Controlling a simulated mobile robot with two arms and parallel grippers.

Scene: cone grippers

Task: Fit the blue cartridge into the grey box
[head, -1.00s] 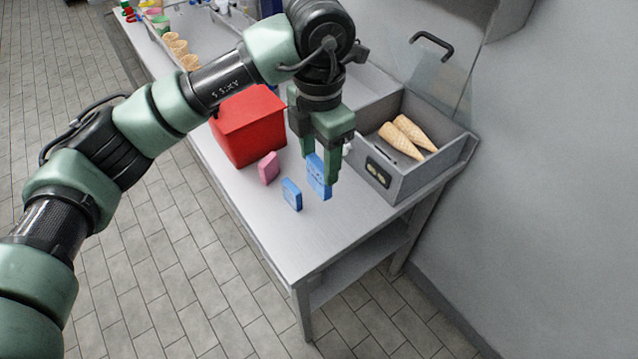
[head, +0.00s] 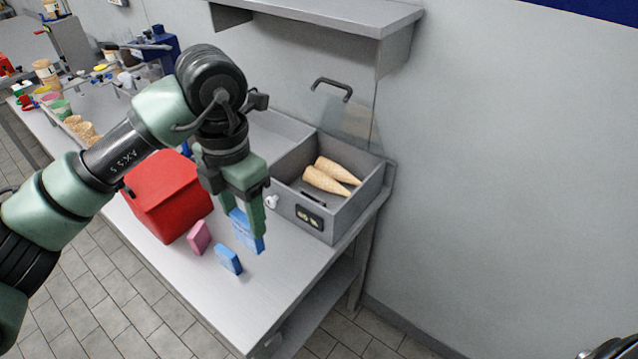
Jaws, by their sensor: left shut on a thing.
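My left gripper (head: 250,212) is shut on a blue cartridge (head: 247,236), which hangs below its fingers, upright or nearly so, left of the grey box. The fingers hide part of the cartridge. A second blue cartridge (head: 229,260) stands on the table just in front of the held one. The grey box (head: 345,225) is at the table's right end, with two ice cream cones (head: 331,177) inside. A dark plate (head: 309,217) with two pale spots is on its front wall. A clear lid with a black handle (head: 332,85) stands raised behind it. My right gripper is out of view.
A pink block (head: 199,238) stands left of the blue cartridges, and a red box (head: 167,200) behind it. A small white knob (head: 271,202) is beside the grey box. A grey shelf (head: 330,14) juts from the wall above. The table's front end (head: 250,315) is clear.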

